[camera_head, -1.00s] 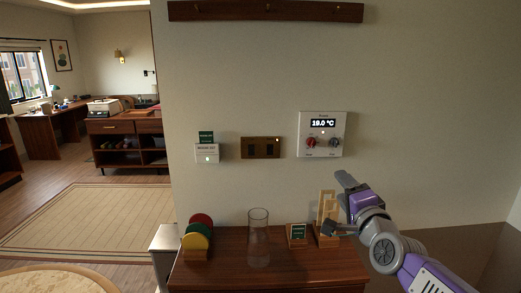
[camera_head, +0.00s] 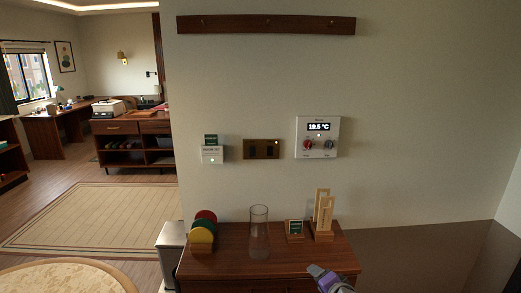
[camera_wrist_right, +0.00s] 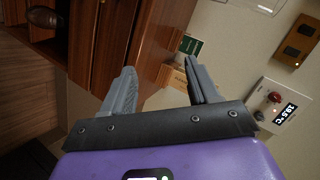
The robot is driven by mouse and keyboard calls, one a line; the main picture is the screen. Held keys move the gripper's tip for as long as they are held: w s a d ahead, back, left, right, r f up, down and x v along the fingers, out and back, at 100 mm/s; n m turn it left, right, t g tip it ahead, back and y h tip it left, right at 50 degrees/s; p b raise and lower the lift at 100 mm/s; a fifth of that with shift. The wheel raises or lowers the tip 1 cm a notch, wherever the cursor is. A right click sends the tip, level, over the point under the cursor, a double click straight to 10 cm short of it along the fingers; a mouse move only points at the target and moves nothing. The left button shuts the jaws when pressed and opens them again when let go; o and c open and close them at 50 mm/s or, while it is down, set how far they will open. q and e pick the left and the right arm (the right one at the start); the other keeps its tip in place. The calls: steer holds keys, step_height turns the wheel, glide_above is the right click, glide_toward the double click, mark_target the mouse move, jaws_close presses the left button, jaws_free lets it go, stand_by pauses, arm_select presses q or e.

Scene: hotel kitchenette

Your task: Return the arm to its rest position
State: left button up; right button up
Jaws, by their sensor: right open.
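My right gripper (camera_wrist_right: 160,88) is open and empty in the right wrist view, its two grey fingers apart. In the head view only a small part of my right arm (camera_head: 330,280) shows at the bottom edge, in front of the wooden cabinet (camera_head: 300,256). The thermostat (camera_head: 318,137) on the wall reads 19.5 °C and has a red and a grey knob. It also shows at the right of the right wrist view (camera_wrist_right: 278,105). My left gripper is not in view.
On the cabinet stand coloured discs in a rack (camera_head: 202,232), a clear glass cylinder (camera_head: 259,234), a small green sign (camera_head: 295,229) and a wooden holder (camera_head: 323,214). A switch plate (camera_head: 261,149) and a card unit (camera_head: 212,154) are on the wall. Open floor lies left.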

steer(key=s+a+f+n+g+p, duration=0.1)
steer(key=s+f+g, duration=0.15)
steer(key=f, duration=0.35)
steer(key=s+a+f+n+g+p, duration=0.1)
steer(key=s+a+f, duration=0.1)
steer(key=s+f, duration=0.3)
steer(key=s+a+f+n+g+p, duration=0.1)
steer(key=s+a+f+n+g, duration=0.1)
steer(key=s+f, duration=0.6)
steer(key=s+a+f+n+g+y+p, duration=0.1)
steer(key=s+f+g, duration=0.5)
steer(key=s, duration=1)
step_height(320, 180, down, 3)
steer(key=a+n+p, duration=0.1)
steer(key=n, duration=0.1)
steer(key=shift+s+a+n, duration=0.25)
steer(key=shift+s+n, duration=0.1)
steer(key=shift+n, duration=0.05)
